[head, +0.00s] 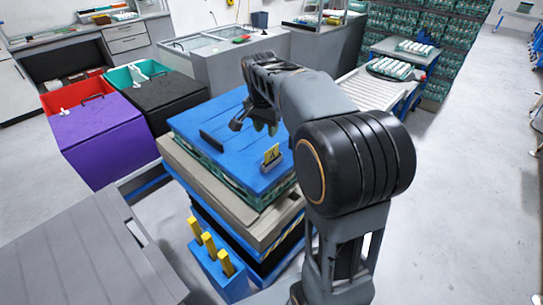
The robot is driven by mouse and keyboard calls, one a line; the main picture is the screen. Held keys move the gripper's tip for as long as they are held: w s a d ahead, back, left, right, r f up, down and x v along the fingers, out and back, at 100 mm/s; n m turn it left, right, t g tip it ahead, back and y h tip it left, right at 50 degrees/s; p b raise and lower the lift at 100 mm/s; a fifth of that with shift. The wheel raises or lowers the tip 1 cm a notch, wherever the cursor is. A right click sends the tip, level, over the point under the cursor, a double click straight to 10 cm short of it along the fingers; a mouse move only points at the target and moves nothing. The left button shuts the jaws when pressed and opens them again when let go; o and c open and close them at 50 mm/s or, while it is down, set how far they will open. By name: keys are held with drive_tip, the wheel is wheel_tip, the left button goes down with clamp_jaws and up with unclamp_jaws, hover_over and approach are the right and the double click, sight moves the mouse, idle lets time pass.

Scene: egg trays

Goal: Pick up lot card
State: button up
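A small yellow card with a dark mark (271,154), which looks like the lot card, stands upright in a small grey holder (273,166). The holder is near the front right edge of the blue top sheet (215,128) of a stack. My gripper (254,126) hangs above the sheet, up and left of the card in the picture and apart from it. Its fingers look spread, with nothing seen between them. My wrist and arm hide the right part of the sheet.
A blue box with several yellow sticks (218,272) stands before the stack. Purple (103,145) and black (170,98) bins stand left, a grey slatted surface (80,250) front left, a roller conveyor (372,92) behind right. Floor at right is clear.

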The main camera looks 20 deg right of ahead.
drive_tip(key=w+d+f+m, duration=0.1)
drive_tip(key=w+d+m, duration=0.1)
drive_tip(key=w, duration=0.2)
hover_over(272, 150)
drive_tip(key=shift+m+g, duration=0.3)
drive_tip(key=f, duration=0.6)
drive_tip(key=shift+a+f, duration=0.25)
drive_tip(key=shift+a, duration=0.05)
drive_tip(key=shift+w+d+f+p, duration=0.1)
drive_tip(key=shift+d+f+p, duration=0.1)
drive_tip(key=shift+f, duration=1.4)
drive_tip(key=shift+w+d+f+p, duration=0.1)
drive_tip(key=shift+d+f+p, duration=0.05)
drive_tip(key=shift+f, duration=1.4)
drive_tip(key=shift+c, duration=0.4)
clamp_jaws()
